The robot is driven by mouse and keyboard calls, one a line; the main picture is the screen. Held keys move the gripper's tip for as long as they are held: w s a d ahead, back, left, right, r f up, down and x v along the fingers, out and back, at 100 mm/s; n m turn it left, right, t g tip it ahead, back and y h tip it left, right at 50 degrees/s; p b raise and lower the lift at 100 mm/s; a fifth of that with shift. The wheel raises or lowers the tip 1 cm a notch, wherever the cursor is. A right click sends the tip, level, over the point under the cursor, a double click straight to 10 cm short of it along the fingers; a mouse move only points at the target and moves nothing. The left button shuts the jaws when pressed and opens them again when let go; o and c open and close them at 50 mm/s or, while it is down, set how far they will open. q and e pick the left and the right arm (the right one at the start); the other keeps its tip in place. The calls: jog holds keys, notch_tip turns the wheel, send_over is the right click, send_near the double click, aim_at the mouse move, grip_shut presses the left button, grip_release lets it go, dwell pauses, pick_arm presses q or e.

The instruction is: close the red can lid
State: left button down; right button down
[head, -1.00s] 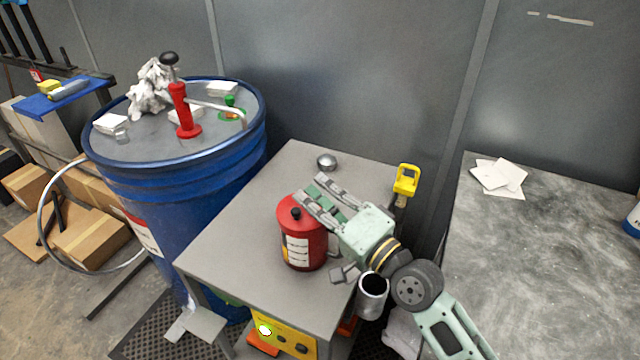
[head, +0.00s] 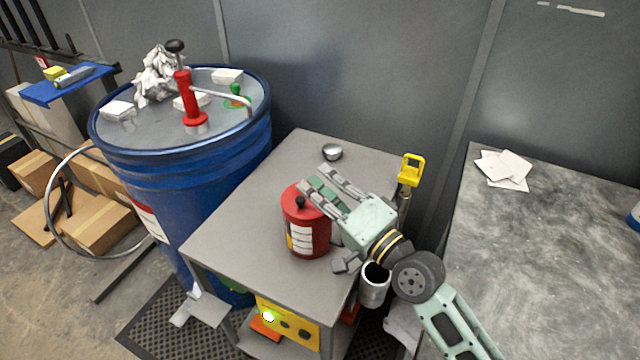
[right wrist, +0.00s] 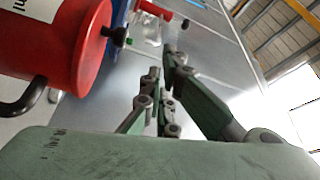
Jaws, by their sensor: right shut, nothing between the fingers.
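The red can (head: 307,238) stands upright on the grey cart top, with a white label on its side. Its red lid with a black knob (head: 300,203) lies on top and looks down; I cannot tell whether it is fully seated. In the right wrist view the can (right wrist: 50,45) lies at the left with its knob (right wrist: 118,37) pointing right. My right gripper (head: 315,182) is shut and empty, its fingers beside and behind the lid in the head view. I cannot tell whether it touches the can. My left gripper is not in view.
The grey cart (head: 235,235) has free room left of the can. A small metal bowl (head: 332,151) sits at its back. A yellow-handled thing (head: 411,170) and a metal cup (head: 374,285) are at its right side. A blue drum (head: 185,165) stands left, a grey table (head: 560,270) right.

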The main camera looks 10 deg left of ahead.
notch_tip(320, 180, up, 4)
jog(key=p, duration=0.3)
jog(key=s+d+f+b, duration=0.3)
jog(key=d+b, duration=0.3)
jog(key=d, duration=0.3)
jog(key=shift+f, duration=0.9)
